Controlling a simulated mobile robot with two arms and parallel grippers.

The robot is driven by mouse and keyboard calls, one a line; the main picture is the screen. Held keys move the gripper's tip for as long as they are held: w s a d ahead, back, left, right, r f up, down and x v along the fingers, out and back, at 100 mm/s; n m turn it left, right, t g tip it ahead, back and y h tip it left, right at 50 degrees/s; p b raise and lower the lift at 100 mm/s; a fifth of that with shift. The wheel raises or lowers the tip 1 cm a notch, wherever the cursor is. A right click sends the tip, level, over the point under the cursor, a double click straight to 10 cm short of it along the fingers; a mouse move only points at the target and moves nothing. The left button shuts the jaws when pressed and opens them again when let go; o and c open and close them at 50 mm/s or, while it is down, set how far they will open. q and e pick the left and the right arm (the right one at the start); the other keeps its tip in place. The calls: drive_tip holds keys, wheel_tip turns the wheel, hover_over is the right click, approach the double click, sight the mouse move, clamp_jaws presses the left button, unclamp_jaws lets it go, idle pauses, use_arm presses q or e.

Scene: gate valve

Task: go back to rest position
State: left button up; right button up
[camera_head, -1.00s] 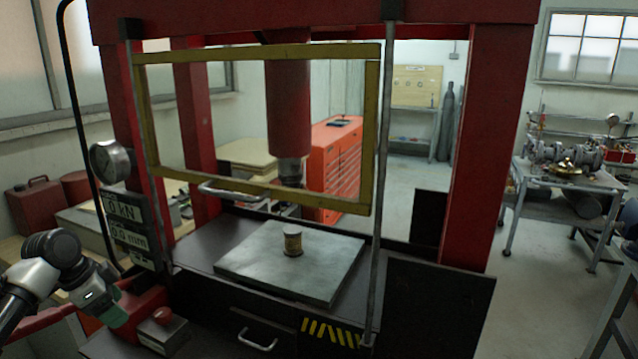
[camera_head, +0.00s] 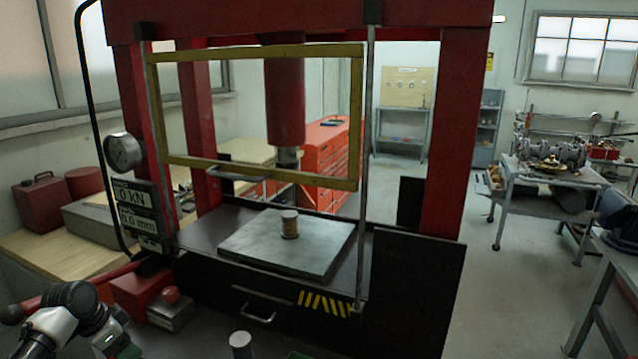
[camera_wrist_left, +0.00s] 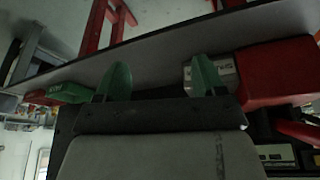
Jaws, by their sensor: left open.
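My left gripper (camera_head: 118,348) is at the lower left of the head view, low in front of the press and cut off by the bottom edge. In the left wrist view its two green fingertips (camera_wrist_left: 161,80) are spread apart with nothing between them. A small cylindrical sample (camera_head: 289,224) stands upright on the grey steel plate (camera_head: 320,262) of the press, well apart from my gripper. My right gripper is in neither view.
The red press frame (camera_head: 440,150) carries a yellow-framed guard (camera_head: 355,120). A red box (camera_head: 140,290) and a grey box with a red button (camera_head: 172,311) stand near my left arm. A metal cylinder (camera_head: 241,344) shows at the bottom. Clear floor (camera_head: 490,280) lies right.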

use_arm(q)
drive_tip(key=s+d+f+n+y+b, duration=0.15)
drive_tip(key=s+f, duration=0.25)
drive_tip(key=f, duration=0.8)
drive_tip(key=s+d+f+n, duration=0.1)
drive_tip(key=s+f+n, duration=0.15)
drive_tip(key=f, duration=0.95)
drive_tip(key=s+d+f+g+y+b, duration=0.1)
drive_tip(key=s+d+f, duration=0.2)
drive_tip(key=s+f, duration=1.05)
drive_tip(key=s+d+f, duration=0.4)
drive_tip(key=s+f, duration=0.1)
drive_tip(key=s, duration=0.5)
drive_tip(key=s+d+f+n+b, duration=0.1)
drive_tip(key=s+d+f, duration=0.3)
drive_tip(key=s, duration=0.7)
drive_tip(key=s+d+f+g+b, duration=0.1)
drive_tip(key=s+d+f, duration=0.3)
drive_tip(key=s+f, duration=0.4)
drive_tip(key=s, duration=0.3)
drive_tip(key=shift+s+d+f, duration=0.15)
drive_tip(key=shift+f, duration=0.05)
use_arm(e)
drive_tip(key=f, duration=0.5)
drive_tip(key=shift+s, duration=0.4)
